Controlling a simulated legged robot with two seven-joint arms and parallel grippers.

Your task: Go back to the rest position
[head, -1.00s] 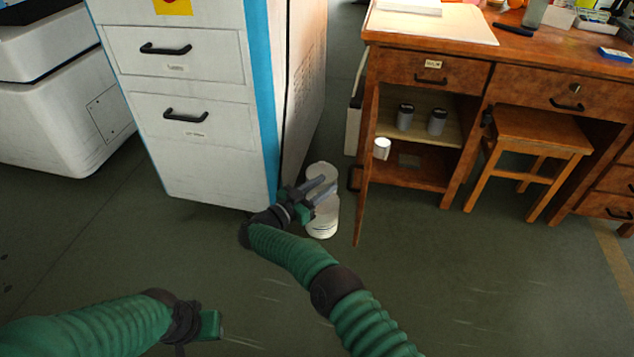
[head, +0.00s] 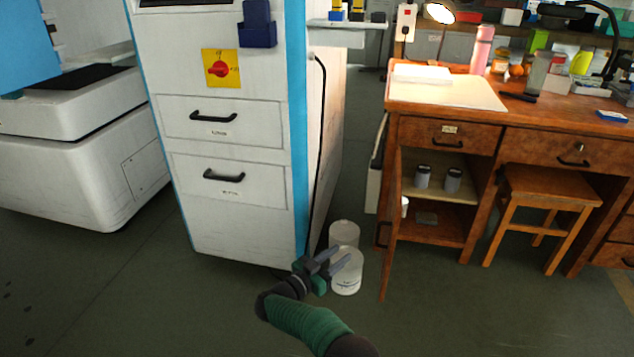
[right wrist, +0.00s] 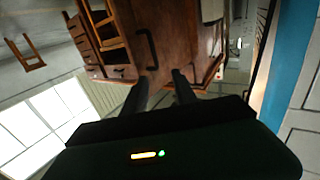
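My right gripper (head: 338,258) is low in the middle of the head view, in front of white containers on the floor. In the right wrist view its two fingers (right wrist: 160,82) stand apart with nothing between them, so it is open and empty. In the head view it overlaps the front white container (head: 347,272); I cannot tell whether they touch. My left gripper is not in view.
A white machine cabinet (head: 222,240) stands to the left of the gripper. To the right is a wooden desk (head: 540,118) with an open cupboard door (head: 391,235), jars inside and a stool (head: 550,186) in front. The foreground floor is clear.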

